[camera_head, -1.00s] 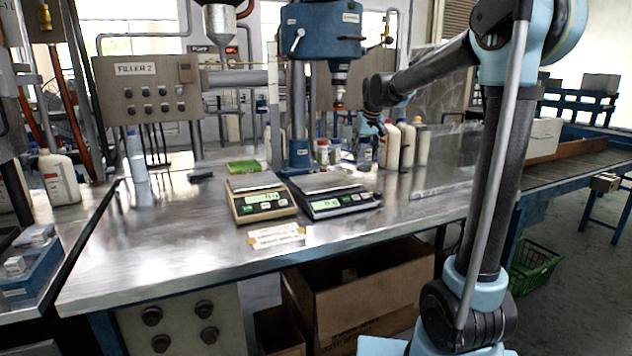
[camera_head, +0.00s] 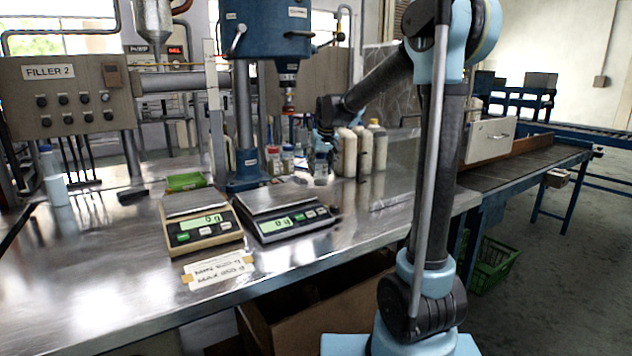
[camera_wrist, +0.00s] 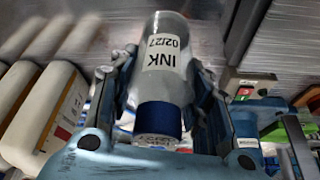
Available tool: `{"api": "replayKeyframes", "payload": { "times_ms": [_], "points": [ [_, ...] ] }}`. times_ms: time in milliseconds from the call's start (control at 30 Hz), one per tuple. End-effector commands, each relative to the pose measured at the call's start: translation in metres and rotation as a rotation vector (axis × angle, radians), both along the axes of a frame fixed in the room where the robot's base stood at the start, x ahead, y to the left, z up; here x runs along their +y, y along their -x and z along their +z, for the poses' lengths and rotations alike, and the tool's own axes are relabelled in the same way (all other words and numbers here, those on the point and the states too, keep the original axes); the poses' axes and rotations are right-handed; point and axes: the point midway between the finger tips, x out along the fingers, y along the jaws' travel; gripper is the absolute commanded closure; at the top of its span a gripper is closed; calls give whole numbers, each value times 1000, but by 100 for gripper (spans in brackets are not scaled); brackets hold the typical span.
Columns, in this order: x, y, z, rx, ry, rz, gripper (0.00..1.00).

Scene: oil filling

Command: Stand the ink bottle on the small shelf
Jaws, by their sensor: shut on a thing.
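The ink bottle (camera_wrist: 168,75), pale with a white label reading INK 02/27 and a dark blue cap, lies between the fingers of my gripper (camera_wrist: 162,88) in the wrist view. The fingers are shut on its sides. In the head view my gripper (camera_head: 324,140) is over the back of the metal bench, beside the white bottles. A small bottle (camera_head: 321,168) shows just below it; I cannot tell there whether it touches the bench. I cannot make out the small shelf in either view.
White bottles (camera_head: 347,155) stand close right of my gripper, and small jars (camera_head: 287,160) stand to its left. Two scales (camera_head: 290,218) and a green box (camera_head: 186,182) sit on the bench (camera_head: 110,265). The blue filler column (camera_head: 244,120) stands behind the scales. The front left bench is clear.

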Motion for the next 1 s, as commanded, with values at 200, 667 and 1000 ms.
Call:
{"api": "replayKeyframes", "payload": {
  "times_ms": [200,667,1000],
  "points": [
    [2,1,-24,0,0,3,79],
    [3,1,-44,0,0,3,79],
    [2,1,-45,0,0,2,35]
  ]
}}
